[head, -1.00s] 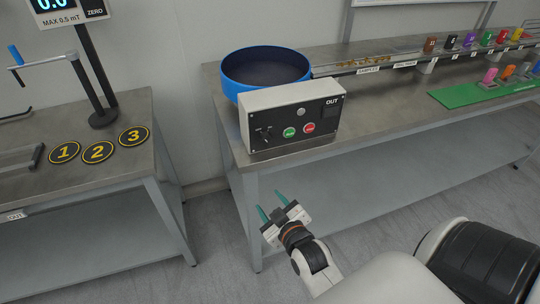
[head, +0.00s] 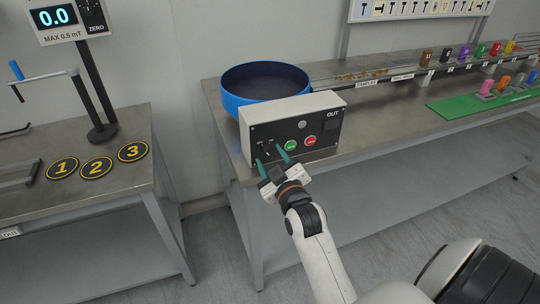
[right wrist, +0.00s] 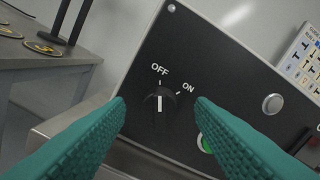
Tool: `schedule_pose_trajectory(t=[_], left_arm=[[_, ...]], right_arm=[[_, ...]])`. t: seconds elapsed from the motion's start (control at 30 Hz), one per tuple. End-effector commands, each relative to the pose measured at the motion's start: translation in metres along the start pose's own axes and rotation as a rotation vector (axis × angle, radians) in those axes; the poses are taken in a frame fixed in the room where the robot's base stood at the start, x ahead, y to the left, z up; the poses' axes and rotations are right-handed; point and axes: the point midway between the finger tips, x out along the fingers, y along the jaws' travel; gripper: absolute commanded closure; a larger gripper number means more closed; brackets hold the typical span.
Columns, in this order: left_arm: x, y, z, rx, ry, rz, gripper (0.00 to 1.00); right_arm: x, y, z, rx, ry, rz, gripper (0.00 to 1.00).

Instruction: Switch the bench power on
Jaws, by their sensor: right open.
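The bench power switch is a black rotary knob (right wrist: 160,108) on the dark front panel (right wrist: 225,85) of a white control box (head: 291,108). In the right wrist view its white pointer line stands upright, toward the OFF mark; the ON mark is to its upper right. My right gripper (head: 270,158) is open with teal fingers, just in front of the panel's left part. In the right wrist view the knob shows between the two fingertips, and no contact is visible. My left gripper is not in view.
A green button (head: 291,145) and a red button (head: 310,141) sit right of the knob. A blue bowl (head: 236,102) stands behind the box. Rails and coloured pieces lie farther right on the bench. Another table (head: 108,176) with numbered discs is at the left.

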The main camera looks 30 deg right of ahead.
Motion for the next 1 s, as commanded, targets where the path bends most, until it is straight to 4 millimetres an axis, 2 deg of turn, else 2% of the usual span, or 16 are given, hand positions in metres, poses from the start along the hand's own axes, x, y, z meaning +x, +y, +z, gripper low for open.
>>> schedule_pose_trajectory(t=[0.13, 0.43, 0.47, 0.7, 1.0], left_arm=[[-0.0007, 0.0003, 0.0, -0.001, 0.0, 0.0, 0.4], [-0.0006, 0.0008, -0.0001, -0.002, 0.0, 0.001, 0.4], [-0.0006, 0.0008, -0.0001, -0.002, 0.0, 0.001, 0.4], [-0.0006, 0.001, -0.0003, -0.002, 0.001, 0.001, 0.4], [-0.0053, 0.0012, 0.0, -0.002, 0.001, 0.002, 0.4]], right_arm=[[0.0109, -0.0002, 0.0004, 0.001, 0.0, 0.0, 0.51], [0.0129, 0.0, 0.0001, 0.0, 0.0, 0.0, 0.51], [0.0129, 0.0, 0.0001, 0.0, 0.0, 0.0, 0.54], [0.0127, 0.0001, 0.0001, 0.0, 0.0, 0.0, 0.93], [0.0127, -0.0003, 0.0011, 0.033, 0.0, 0.001, 0.94]])
